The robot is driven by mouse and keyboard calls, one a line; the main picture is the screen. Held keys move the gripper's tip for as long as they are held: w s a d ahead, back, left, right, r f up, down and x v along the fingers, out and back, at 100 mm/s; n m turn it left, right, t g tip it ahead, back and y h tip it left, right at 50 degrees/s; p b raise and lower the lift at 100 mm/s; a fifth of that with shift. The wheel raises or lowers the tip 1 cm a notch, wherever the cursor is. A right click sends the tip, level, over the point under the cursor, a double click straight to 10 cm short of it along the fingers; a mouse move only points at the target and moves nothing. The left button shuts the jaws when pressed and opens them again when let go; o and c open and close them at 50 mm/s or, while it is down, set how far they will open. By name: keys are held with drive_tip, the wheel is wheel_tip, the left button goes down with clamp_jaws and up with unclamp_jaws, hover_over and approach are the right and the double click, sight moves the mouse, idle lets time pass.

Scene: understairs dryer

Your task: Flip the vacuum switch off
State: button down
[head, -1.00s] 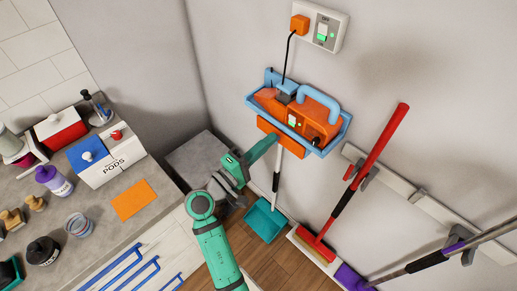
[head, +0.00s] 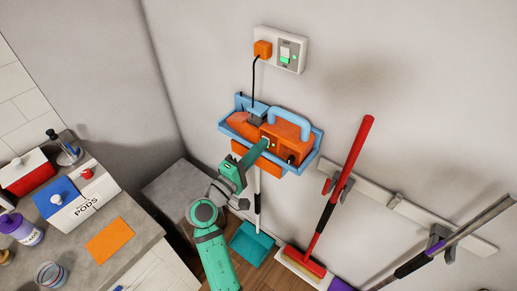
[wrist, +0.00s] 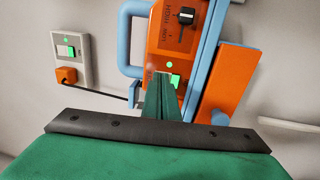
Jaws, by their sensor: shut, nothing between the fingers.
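The orange vacuum (head: 290,130) sits in a blue wall cradle (head: 309,160), with a blue handle loop on top. Its rocker switch (wrist: 176,81) is white and green, with a lit green light (wrist: 169,64) beside it and a slider marked low and high (wrist: 186,18) farther along the body. My gripper (wrist: 163,80) is shut and empty, its fingertips at the edge of the switch and partly hiding it. I cannot tell whether they touch it. In the head view, my gripper (head: 264,146) reaches up to the vacuum's front and covers most of the switch.
A wall socket (head: 287,52) above has its own switch, a green light and an orange plug (head: 262,49) with a black cord. A red broom (head: 340,190) hangs right, and a teal dustpan (head: 251,244) is below. The counter (head: 135,215) with a pods box (head: 80,195) is left.

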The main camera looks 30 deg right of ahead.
drive_tip(key=shift+d+r, duration=0.3)
drive_tip(key=r+v, duration=0.3)
drive_tip(key=v, duration=1.1)
drive_tip(key=shift+w+a, duration=0.2)
drive_tip(key=shift+a, duration=0.15)
